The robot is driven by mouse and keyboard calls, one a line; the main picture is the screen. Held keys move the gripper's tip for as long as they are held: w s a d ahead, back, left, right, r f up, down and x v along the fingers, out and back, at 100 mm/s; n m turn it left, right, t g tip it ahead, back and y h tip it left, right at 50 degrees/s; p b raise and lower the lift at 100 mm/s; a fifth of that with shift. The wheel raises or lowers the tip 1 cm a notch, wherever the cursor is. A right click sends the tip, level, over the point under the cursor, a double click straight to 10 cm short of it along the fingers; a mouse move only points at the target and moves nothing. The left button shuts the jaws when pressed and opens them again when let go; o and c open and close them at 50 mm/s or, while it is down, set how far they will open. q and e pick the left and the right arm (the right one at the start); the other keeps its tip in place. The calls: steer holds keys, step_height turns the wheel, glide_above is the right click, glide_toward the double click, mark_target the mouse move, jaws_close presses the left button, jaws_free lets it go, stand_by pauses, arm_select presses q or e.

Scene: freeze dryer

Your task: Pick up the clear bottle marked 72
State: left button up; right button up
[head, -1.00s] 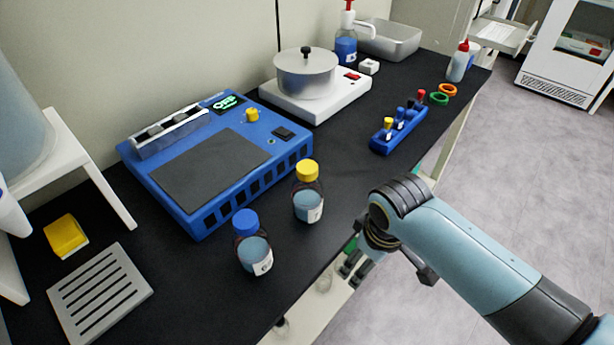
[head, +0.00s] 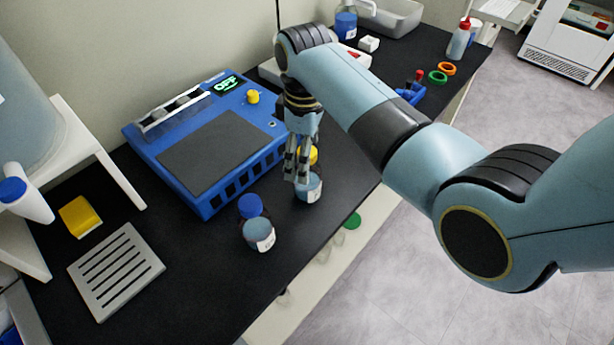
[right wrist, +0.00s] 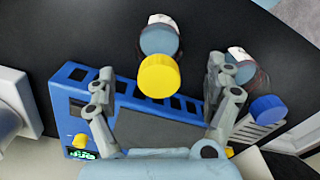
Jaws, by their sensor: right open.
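Two clear bottles with bluish contents stand on the black bench. The yellow-capped bottle (head: 311,190) is partly hidden behind my right gripper (head: 297,178) in the head view. The blue-capped bottle (head: 258,233) stands in front and to the left. Both carry white labels, but I cannot read a number on either. In the right wrist view, my right gripper (right wrist: 160,67) is open, with the yellow-capped bottle (right wrist: 158,76) showing between its fingers. The blue-capped bottle (right wrist: 266,107) is outside the right finger there. My left gripper is not in view.
A blue device (head: 225,150) with a grey top and a display reading OFF stands close behind the bottles. A slotted grey plate (head: 116,271) and a yellow block (head: 80,216) lie at left. The bench's front edge is close to the bottles.

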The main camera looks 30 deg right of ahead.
step_height(320, 180, down, 5)
steer(key=shift+s+d+f, duration=0.1)
steer(key=shift+d, duration=0.05)
steer(key=c, duration=1.3)
steer(key=shift+c, duration=0.5)
